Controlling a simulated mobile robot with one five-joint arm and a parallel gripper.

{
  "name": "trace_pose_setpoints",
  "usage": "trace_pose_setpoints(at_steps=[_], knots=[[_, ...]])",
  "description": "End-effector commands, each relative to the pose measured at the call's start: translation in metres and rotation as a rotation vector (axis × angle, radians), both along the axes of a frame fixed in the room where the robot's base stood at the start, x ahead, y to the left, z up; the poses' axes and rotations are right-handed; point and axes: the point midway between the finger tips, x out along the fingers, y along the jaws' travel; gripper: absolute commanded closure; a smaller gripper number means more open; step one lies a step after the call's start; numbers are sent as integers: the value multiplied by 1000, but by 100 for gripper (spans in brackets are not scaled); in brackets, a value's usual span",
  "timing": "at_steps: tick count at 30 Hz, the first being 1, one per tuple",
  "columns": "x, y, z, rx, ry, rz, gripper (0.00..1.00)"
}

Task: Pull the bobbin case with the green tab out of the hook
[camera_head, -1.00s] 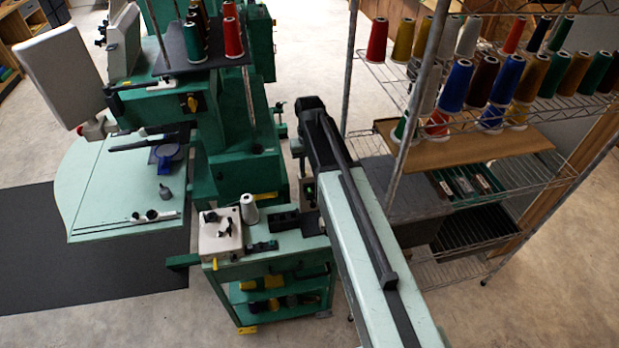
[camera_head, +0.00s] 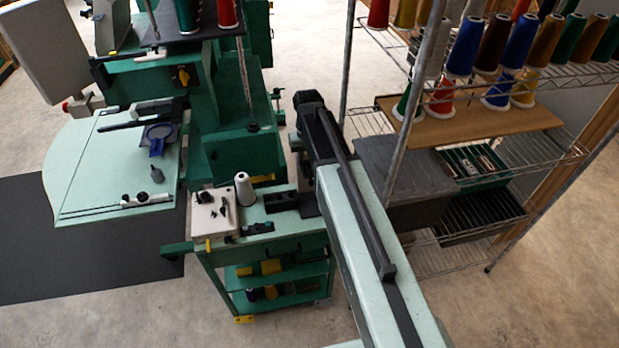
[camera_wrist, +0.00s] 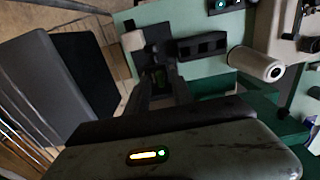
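My gripper (camera_wrist: 160,88) shows in the wrist view as two dark fingers with a gap between them, empty as far as I can see. It points toward the pale green top of a small cart (camera_wrist: 198,66), near a black slotted block (camera_wrist: 202,46). In the head view my arm hides the gripper. I cannot make out the bobbin case, its green tab or the hook. A small dark part with a bright green spot (camera_wrist: 219,5) sits at the top edge of the wrist view; I cannot tell what it is.
The cart holds a white cone (camera_head: 244,188) and a cream box (camera_head: 213,214). A green sewing machine (camera_head: 240,139) with a pale table (camera_head: 100,180) stands left. A wire rack (camera_head: 420,262) with thread cones and trays stands right, close to my arm. Floor is clear in front.

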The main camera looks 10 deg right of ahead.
Motion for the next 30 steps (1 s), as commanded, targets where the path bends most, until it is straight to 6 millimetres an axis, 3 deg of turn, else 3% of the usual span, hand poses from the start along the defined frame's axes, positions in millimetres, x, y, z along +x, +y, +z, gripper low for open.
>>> trace_pose_setpoints(at_steps=[7, 10, 11, 17, 30], knots=[[0, 0, -1, 0, 0, 0, 72], [0, 0, -1, 0, 0, 0, 97], [0, 0, -1, 0, 0, 0, 100], [0, 0, 0, 0, 0, 0, 100], [0, 0, 31, 0, 0, 0, 100]])
